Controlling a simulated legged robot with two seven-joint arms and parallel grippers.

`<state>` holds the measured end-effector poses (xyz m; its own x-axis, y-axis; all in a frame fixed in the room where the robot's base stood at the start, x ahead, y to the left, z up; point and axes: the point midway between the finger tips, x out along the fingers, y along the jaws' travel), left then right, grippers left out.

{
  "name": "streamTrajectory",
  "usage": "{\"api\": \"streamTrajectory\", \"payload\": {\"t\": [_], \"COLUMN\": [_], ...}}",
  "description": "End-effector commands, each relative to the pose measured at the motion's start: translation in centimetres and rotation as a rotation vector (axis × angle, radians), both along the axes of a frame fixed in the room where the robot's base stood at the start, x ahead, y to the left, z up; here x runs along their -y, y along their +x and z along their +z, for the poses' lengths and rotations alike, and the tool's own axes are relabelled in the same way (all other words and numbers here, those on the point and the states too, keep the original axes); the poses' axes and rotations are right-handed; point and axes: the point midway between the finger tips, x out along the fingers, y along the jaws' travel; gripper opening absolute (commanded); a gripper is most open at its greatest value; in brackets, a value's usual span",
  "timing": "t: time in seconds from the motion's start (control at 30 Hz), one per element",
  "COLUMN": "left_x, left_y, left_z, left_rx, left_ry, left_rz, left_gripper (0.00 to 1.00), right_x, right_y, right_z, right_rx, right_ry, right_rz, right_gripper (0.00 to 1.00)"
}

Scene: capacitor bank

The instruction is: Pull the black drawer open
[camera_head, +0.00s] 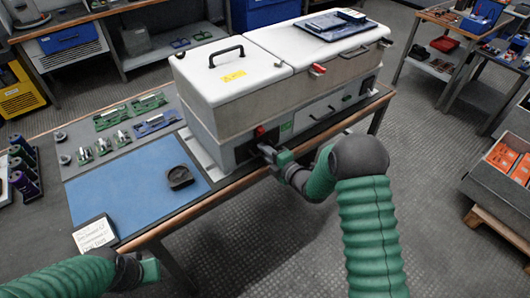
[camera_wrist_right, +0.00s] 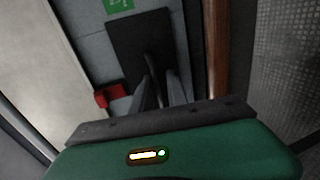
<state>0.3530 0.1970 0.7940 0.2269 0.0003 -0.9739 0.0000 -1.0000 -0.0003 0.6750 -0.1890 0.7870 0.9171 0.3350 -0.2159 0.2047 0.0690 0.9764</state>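The black drawer (camera_head: 243,148) is a dark front panel low on the near side of the white and grey machine; its dark panel also shows in the right wrist view (camera_wrist_right: 137,40). It looks flush with the machine's front. My right gripper (camera_head: 265,150) is at the drawer front. In the right wrist view its fingers (camera_wrist_right: 160,92) lie on either side of a thin dark handle (camera_wrist_right: 151,70); whether they press on it is not clear. My left gripper (camera_head: 148,270) is at the bottom left, near the table's front edge, away from the drawer; its fingers are not clear.
The machine (camera_head: 270,75) stands on a table with a wooden edge (camera_head: 225,188). A red knob (camera_head: 259,131) sits just above the drawer. A blue mat (camera_head: 110,195) with a black round part (camera_head: 180,177) lies to the left. The floor (camera_head: 260,240) in front is clear.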

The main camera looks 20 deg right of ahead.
Motion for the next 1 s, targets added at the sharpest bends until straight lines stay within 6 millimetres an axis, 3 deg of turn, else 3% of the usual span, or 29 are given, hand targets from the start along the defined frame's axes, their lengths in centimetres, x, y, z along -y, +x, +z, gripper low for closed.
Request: {"api": "streamTrajectory", "payload": {"t": [0.2,0.33,1.0], "left_x": [0.0,0.0,0.0], "left_y": [0.0,0.0,0.0], "left_z": [0.01,0.01,-0.01], "left_rx": [0.0,0.0,0.0], "left_ry": [0.0,0.0,0.0], "left_rz": [0.0,0.0,0.0], "left_gripper": [0.0,0.0,0.0], "right_x": [0.0,0.01,0.06], "right_y": [0.01,0.01,-0.07], "right_z": [0.01,0.01,-0.21], "right_rx": [0.0,0.0,-0.005], "right_ry": [0.0,0.0,-0.001], "right_rz": [0.0,0.0,-0.001], "right_gripper": [0.18,0.01,0.0]}}
